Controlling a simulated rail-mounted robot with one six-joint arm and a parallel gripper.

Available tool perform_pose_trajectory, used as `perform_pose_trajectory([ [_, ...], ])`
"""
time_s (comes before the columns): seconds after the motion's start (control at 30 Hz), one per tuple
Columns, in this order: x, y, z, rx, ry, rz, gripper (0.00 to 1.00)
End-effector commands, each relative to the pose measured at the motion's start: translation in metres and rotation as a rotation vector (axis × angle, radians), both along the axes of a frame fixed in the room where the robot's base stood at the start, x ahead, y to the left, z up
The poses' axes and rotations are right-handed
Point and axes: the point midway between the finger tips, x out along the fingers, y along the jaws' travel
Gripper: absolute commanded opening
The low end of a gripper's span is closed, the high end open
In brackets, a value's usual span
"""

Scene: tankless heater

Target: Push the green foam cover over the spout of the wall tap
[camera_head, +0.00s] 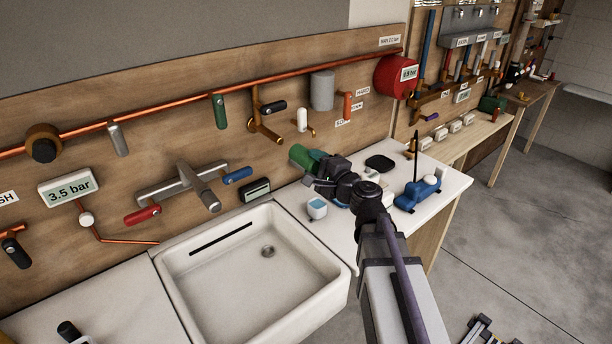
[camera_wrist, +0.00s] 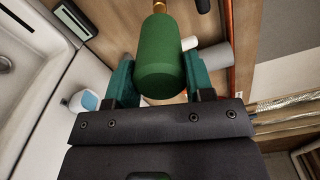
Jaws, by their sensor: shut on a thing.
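The green foam cover (camera_head: 301,155) is a rounded cylinder held in my gripper (camera_head: 314,163), above the white counter to the right of the sink. The brass wall tap (camera_head: 262,127) with a black handle is on the wooden panel, up and left of the cover in the head view. In the wrist view a brass piece (camera_wrist: 159,6) shows just beyond the cover's far end. Whether they touch cannot be told.
The white sink (camera_head: 225,290) lies left of my arm. On the counter are a small white-and-blue box (camera_head: 316,209), a black pad (camera_head: 380,163) and a blue device (camera_head: 420,192). A small white-topped tap (camera_head: 302,120) and a grey cylinder (camera_head: 322,90) are near the brass tap.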

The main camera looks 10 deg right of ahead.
Motion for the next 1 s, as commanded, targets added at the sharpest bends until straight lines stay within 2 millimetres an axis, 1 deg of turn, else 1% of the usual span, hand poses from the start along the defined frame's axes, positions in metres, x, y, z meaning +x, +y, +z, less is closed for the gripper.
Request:
perform_pose_trajectory([
  [0.23, -0.002, -0.001, 0.000, 0.002, 0.003, 0.003, 0.15],
  [0.37, 0.007, 0.003, 0.000, 0.002, 0.004, 0.005, 0.15],
  [0.73, 0.045, 0.020, 0.000, 0.002, 0.004, 0.005, 0.15],
  [0.83, 0.050, 0.023, 0.000, 0.002, 0.004, 0.005, 0.15],
  [1.0, 0.051, 0.024, 0.000, 0.002, 0.004, 0.005, 0.15],
])
